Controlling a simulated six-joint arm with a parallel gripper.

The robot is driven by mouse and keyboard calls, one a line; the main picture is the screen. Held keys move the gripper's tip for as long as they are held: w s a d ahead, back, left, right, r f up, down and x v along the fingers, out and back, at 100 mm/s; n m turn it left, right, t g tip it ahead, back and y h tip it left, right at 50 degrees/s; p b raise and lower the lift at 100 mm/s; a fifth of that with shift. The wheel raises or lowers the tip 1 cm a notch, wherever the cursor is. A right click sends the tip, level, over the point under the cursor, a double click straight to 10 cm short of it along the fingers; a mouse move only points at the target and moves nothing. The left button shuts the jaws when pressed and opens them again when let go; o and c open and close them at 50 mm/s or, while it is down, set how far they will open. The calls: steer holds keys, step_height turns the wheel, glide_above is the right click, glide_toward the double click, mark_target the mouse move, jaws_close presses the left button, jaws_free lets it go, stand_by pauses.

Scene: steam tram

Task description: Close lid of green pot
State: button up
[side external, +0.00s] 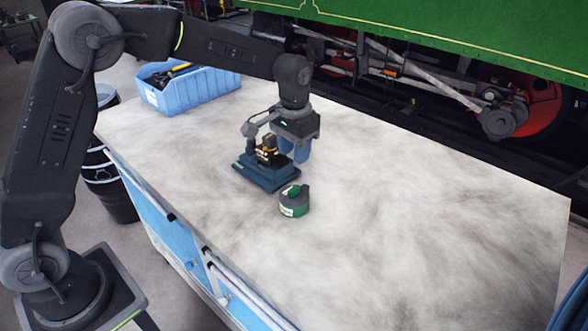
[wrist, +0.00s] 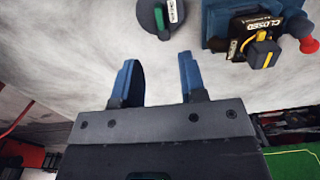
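The green pot (side external: 294,206) stands upright on the worktop, with a dark top and a pale label on its side. The wrist view shows part of the pot (wrist: 148,14) at the top edge, cut off by the frame, with a dark round top, a green piece and a white label. I cannot tell how its lid sits. My gripper (side external: 295,152) hangs above the worktop, behind the pot and apart from it. In the wrist view its two blue fingers (wrist: 158,62) are spread with nothing between them.
A dark blue device (side external: 265,175) with a yellow lever and a "CLOSED" plate (wrist: 265,27) stands close to the pot, beside my gripper. A light blue bin (side external: 195,92) with tools is at the back left. The worktop's right side (side external: 430,210) is clear.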

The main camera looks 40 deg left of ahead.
steer(key=shift+r, duration=1.55)
steer(key=s+a+r+t, duration=0.3)
steer(key=s+r, duration=0.6)
steer(key=s, duration=0.5)
steer(key=s+a+f+t, duration=0.1)
steer(key=s+f+t, duration=0.1)
steer(key=s, duration=1.1)
steer(key=shift+s+a+n+t, duration=0.2)
steer(key=shift+n+t, duration=0.1)
steer(key=shift+n, duration=0.1)
